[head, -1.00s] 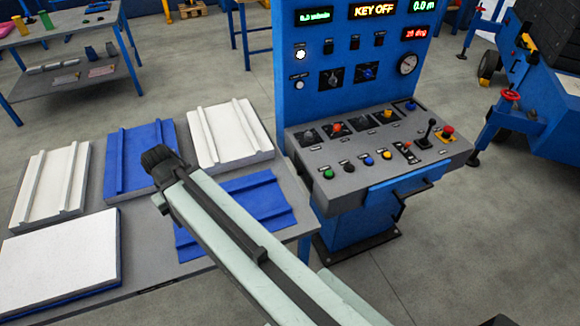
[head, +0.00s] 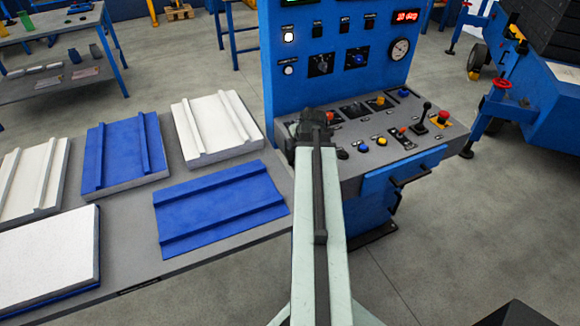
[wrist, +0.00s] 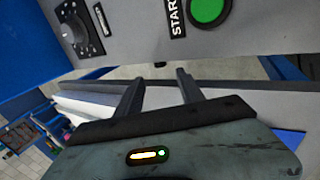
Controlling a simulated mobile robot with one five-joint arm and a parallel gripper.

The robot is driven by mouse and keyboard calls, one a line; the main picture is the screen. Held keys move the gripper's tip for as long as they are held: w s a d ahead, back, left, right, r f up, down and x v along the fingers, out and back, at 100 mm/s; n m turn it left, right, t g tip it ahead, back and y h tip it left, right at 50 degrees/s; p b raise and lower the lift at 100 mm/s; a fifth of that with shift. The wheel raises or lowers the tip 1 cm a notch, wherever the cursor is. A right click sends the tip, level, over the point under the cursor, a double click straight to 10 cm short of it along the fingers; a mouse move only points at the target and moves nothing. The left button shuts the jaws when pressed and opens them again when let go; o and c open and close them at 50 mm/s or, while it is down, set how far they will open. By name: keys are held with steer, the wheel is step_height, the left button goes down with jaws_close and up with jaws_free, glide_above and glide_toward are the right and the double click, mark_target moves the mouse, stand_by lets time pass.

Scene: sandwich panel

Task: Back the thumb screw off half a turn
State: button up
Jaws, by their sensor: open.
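I cannot make out a thumb screw for certain in either view. My gripper (wrist: 160,78) shows in the wrist view with its two dark fingers apart and nothing between them. In the head view the dark end of my arm (head: 313,124) hides the front left corner of the blue control console (head: 340,45).
The sloped panel carries coloured buttons, a black joystick (head: 421,116) and a red mushroom button (head: 443,116). A grey table (head: 130,250) with white and blue ribbed panels stands left. A blue machine with a red handwheel (head: 501,83) stands right. Grey floor is open front right.

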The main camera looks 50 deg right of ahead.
mark_target(291, 161)
steer(key=b+x, duration=0.7)
steer(key=x, duration=0.1)
steer(key=shift+s+d, duration=0.15)
steer(key=shift+d, duration=0.05)
steer(key=shift+r, duration=0.1)
jaws_close()
steer(key=shift+a, duration=0.1)
